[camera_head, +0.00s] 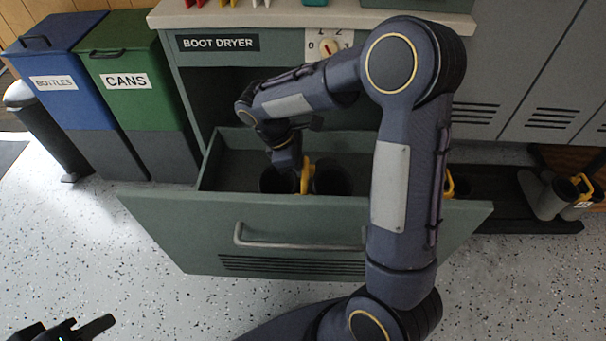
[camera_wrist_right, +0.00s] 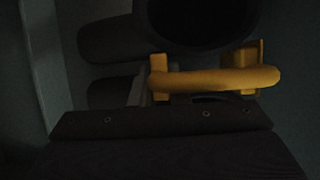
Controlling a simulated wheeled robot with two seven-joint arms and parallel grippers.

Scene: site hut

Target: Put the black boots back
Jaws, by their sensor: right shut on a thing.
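The black boots (camera_head: 333,180) stand upright in the open boot dryer drawer (camera_head: 170,215), their dark openings facing up. A yellow handle (camera_head: 307,176) sits between the two boots; it also shows in the right wrist view (camera_wrist_right: 215,79), beside a dark boot opening (camera_wrist_right: 200,18). My right gripper (camera_head: 298,178) reaches down into the drawer and is shut on the boots at the yellow handle; its fingertips are mostly hidden. My left gripper (camera_head: 70,329) is at the bottom left, open and empty over the floor.
The dryer has a dial (camera_head: 328,47) above the drawer. Blue (camera_head: 55,80) and green (camera_head: 125,75) bins stand left. Another yellow handle (camera_head: 449,183) shows beside my right arm. The floor in front is clear.

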